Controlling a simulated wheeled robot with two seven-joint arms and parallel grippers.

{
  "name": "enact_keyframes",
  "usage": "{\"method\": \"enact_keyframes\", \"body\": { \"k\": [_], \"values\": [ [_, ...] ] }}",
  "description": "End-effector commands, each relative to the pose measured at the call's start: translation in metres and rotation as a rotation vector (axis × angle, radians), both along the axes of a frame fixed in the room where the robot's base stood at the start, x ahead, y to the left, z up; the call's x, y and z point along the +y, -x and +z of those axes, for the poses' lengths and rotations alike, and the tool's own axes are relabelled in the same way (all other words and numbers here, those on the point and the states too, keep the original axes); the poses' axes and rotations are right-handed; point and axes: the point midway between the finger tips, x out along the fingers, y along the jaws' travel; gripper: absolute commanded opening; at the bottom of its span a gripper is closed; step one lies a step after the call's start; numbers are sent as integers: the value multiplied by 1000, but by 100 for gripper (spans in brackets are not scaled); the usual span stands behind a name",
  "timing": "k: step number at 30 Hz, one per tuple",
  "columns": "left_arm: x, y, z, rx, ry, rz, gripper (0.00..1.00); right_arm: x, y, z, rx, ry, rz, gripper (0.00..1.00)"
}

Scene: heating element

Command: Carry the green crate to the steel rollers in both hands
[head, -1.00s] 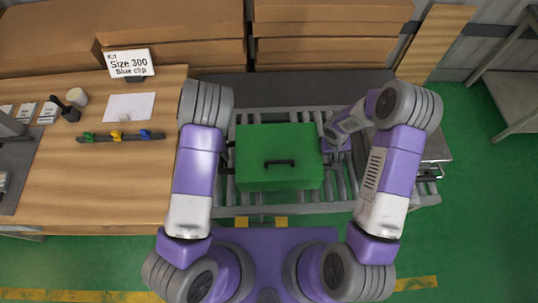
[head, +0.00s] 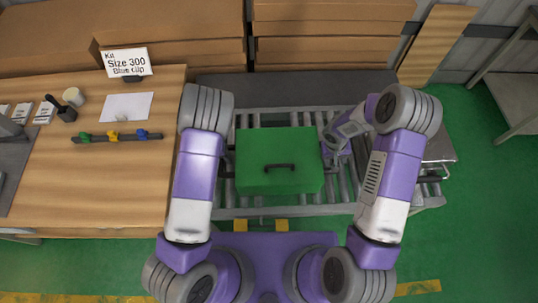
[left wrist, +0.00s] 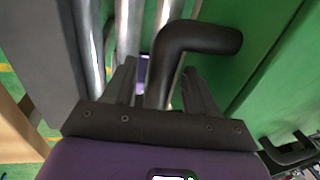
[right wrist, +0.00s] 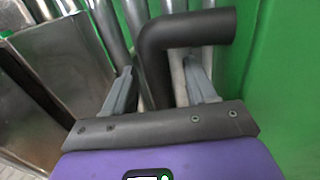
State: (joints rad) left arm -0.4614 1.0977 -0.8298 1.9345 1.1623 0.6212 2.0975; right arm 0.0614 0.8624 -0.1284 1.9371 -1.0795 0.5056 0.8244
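The green crate (head: 255,178) sits level on the steel rollers (head: 285,209), its dark handle bars at its left and right sides. My left gripper (left wrist: 160,85) is open, with its fingers on either side of the left handle (left wrist: 200,38) and gaps showing beside the bar. In the head view my left arm mostly hides this gripper. My right gripper (right wrist: 160,88) is open around the right handle (right wrist: 195,28), its fingers apart from the bar. In the head view it is at the crate's right side, partly hidden by my arm.
A wooden workbench (head: 95,190) with a sign (head: 127,62), a paper sheet and coloured clips stands at left. Cardboard boxes (head: 330,50) line the back. A metal shelf (head: 510,95) is at far right. Green floor (head: 470,230) is clear at right.

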Motion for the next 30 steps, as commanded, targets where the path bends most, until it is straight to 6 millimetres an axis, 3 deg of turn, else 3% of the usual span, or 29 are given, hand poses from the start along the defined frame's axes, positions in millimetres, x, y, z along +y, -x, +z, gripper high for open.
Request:
{"method": "enact_keyframes", "body": {
  "k": [8, 21, 30],
  "values": [
    [1, -1, 7, -3, 0, 2, 56, 0, 0, 0, 0, 0, 0, 56],
    [17, 0, 91, -4, 1, 0, 56, 0, 0, 0, 0, 1, 0, 56],
    [23, 1, 117, 0, 0, 0, 56, 0, 0, 3, -1, 1, 0, 56]
  ]
}}
